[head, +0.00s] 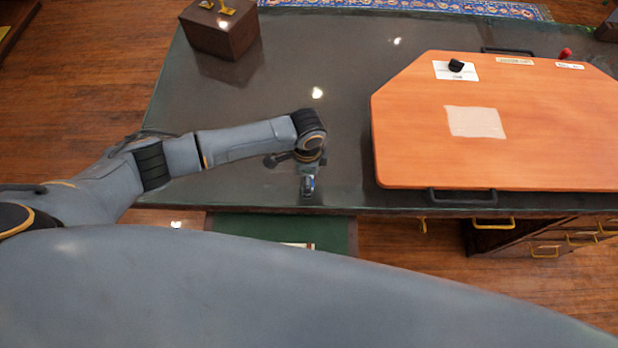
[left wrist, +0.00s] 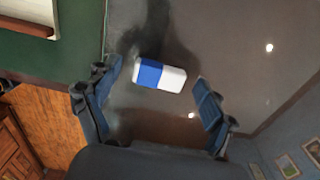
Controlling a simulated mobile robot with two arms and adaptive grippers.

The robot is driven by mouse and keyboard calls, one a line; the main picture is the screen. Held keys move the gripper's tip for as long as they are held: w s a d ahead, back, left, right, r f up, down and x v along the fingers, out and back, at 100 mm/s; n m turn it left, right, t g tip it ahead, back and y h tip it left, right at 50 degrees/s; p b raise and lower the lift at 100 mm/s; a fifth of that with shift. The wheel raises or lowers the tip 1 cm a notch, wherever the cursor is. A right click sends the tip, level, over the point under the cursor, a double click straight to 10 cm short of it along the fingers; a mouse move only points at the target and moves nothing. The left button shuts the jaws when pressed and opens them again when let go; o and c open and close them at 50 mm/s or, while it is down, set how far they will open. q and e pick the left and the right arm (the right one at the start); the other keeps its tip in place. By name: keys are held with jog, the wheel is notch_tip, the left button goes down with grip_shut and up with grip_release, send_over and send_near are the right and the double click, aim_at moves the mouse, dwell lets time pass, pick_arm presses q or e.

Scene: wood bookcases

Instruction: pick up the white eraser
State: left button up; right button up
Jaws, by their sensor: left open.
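A white eraser (left wrist: 159,75) with a blue sleeve lies on the dark glossy tabletop in the left wrist view. It sits just beyond and roughly between the fingertips of my left gripper (left wrist: 157,84), which is open and empty. In the head view my left gripper (head: 308,186) points down near the front edge of the table, and it hides most or all of the eraser there. My right gripper is in neither view.
An orange board (head: 550,120) with dark handles and several small items lies at the right of the dark table (head: 265,145). A brown wooden box (head: 222,35) stands at the back left. Drawers (head: 540,240) with brass handles show below the front edge.

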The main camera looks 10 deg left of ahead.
pick_arm(q)
jog(key=c, duration=1.1)
jog(key=shift+c, duration=0.2)
jog(key=shift+r, duration=0.15)
jog(key=shift+r, duration=0.3)
notch_tip(320, 180, up, 2)
jog(key=shift+w+r, duration=0.1)
jog(key=shift+r, duration=0.1)
jog(key=s+a+r+b, duration=0.2)
jog(key=s+a+r, duration=0.7)
jog(key=s, duration=0.2)
jog(key=shift+r, duration=0.4)
jog(key=shift+d, duration=0.1)
